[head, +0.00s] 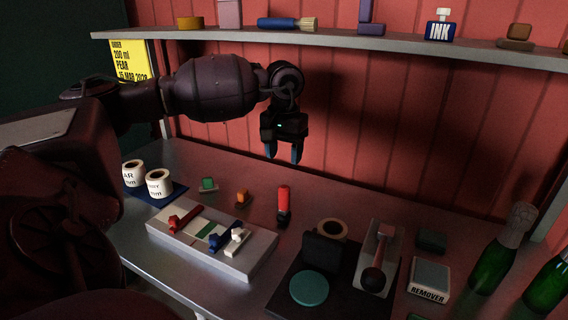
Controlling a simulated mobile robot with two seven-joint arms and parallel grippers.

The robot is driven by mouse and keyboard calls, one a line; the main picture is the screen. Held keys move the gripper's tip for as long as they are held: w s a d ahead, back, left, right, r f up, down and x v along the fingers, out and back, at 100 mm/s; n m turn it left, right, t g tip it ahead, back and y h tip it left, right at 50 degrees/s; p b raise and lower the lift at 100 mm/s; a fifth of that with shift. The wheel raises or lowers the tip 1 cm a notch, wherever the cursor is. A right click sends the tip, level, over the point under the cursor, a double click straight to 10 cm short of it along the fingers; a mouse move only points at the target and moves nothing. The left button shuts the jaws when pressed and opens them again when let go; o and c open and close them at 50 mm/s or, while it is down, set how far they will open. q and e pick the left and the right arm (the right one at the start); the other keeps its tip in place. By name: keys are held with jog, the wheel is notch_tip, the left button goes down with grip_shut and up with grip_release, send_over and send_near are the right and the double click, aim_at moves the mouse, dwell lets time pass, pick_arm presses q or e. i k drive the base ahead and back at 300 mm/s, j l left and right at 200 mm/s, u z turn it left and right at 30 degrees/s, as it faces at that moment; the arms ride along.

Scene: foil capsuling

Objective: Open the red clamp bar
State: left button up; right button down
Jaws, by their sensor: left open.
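A pale block (210,254) lies on the metal bench, left of the middle. On its left part sits a red clamp bar (185,218), a short bar lying slantwise. A blue bar (224,237) and a white piece (238,241) sit on its right part, with a green patch (207,230) between. My left gripper (283,157) hangs above the back of the bench, fingers down, open and empty. It is well apart from the red bar, above and to its right. My right gripper is not in view.
A red-handled upright tool (284,200) stands right of the block. Small green (208,184) and orange (242,198) pieces lie behind it. Labelled rolls (159,186) stand at left. A dark base (285,283), a remover box (429,281) and green bottles (500,255) fill the right. A shelf (300,41) runs above.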

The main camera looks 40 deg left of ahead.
aim_at(178, 224)
jog(key=k, duration=1)
